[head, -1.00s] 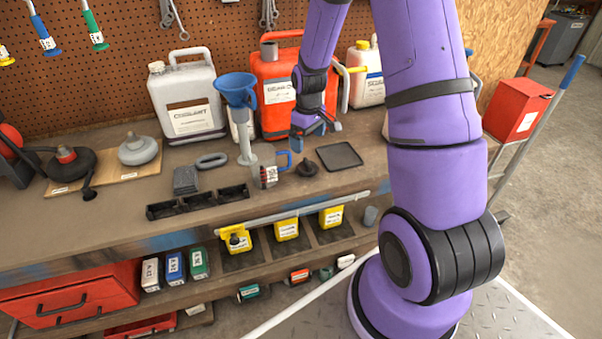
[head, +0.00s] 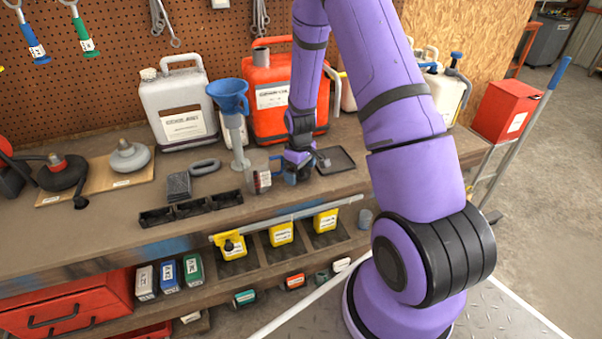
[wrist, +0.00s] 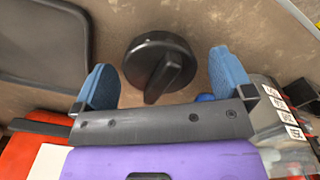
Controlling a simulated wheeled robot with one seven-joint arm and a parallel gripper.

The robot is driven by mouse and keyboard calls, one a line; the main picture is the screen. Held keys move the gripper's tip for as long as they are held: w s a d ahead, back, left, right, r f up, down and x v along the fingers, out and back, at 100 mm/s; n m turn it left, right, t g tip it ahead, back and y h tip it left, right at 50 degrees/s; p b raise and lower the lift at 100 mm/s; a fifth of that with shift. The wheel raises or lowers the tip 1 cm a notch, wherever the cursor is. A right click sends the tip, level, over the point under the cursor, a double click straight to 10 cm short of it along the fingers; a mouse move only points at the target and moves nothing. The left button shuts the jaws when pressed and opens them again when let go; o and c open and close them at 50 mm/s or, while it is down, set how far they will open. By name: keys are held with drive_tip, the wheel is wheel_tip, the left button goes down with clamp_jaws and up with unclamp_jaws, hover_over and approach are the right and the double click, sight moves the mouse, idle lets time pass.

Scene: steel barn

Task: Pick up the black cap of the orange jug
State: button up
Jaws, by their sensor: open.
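The black cap (wrist: 160,62), round with a raised grip bar, lies on the workbench in the wrist view. My gripper (wrist: 165,82) is open above it, with one blue fingertip on each side of the cap and gaps between. In the head view my gripper (head: 300,172) is low over the bench and hides the cap. The orange jug (head: 270,95) stands behind it against the pegboard, its neck uncovered.
A clear measuring cup (head: 258,178) stands close left of my gripper, and a black tray (head: 336,160) lies close right. A blue funnel (head: 229,95) and a grey jug (head: 180,110) stand further left.

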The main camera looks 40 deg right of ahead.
drive_tip(key=shift+f, duration=0.4)
drive_tip(key=c, duration=1)
drive_tip(key=shift+r, duration=0.1)
